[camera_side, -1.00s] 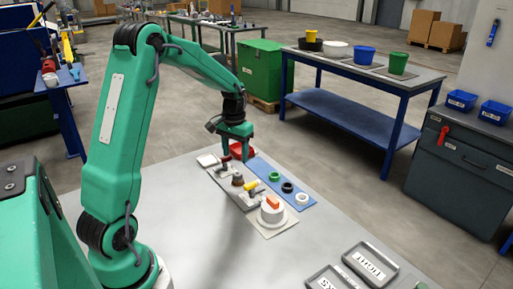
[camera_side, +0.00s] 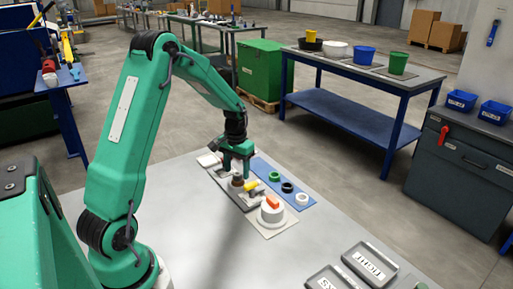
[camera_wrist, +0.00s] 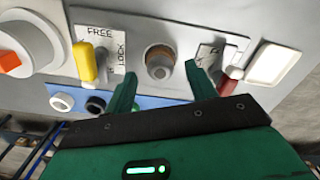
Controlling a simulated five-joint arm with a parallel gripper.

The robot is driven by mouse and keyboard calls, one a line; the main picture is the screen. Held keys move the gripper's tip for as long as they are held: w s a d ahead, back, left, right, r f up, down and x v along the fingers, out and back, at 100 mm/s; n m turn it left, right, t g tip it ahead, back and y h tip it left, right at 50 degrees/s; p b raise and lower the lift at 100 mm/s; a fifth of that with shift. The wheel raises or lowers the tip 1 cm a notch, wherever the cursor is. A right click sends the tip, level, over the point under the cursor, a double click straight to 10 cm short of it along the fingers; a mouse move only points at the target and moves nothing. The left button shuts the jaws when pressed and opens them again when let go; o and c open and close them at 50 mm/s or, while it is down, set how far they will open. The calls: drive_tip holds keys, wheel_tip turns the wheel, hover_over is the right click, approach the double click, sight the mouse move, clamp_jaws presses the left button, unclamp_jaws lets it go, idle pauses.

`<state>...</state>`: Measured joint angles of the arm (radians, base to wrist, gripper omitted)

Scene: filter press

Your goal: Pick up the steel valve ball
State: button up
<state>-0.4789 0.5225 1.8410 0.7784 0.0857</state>
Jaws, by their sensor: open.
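A rounded grey-brown piece, which looks like the steel valve ball (camera_wrist: 159,62), sits in a round seat on the grey panel in the wrist view. In the side view the same piece (camera_side: 237,181) shows small, below my gripper. My gripper (camera_side: 236,172) is open and points down above it. In the wrist view the two green fingers of my gripper (camera_wrist: 160,74) stand apart, one on each side of the ball in the picture. I see no finger touching it. The gap in height between fingertips and ball is hard to tell.
A yellow lever (camera_wrist: 84,62) by a FREE/LOCK plate and a dark red lever (camera_wrist: 232,74) flank the ball. A white round block with an orange handle (camera_side: 273,202) stands nearby. A blue strip (camera_side: 262,166) holds several rings. The table's front is clear beside labelled trays (camera_side: 370,263).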

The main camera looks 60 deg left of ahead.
drive_tip(key=shift+f, duration=0.8)
drive_tip(key=c, duration=1)
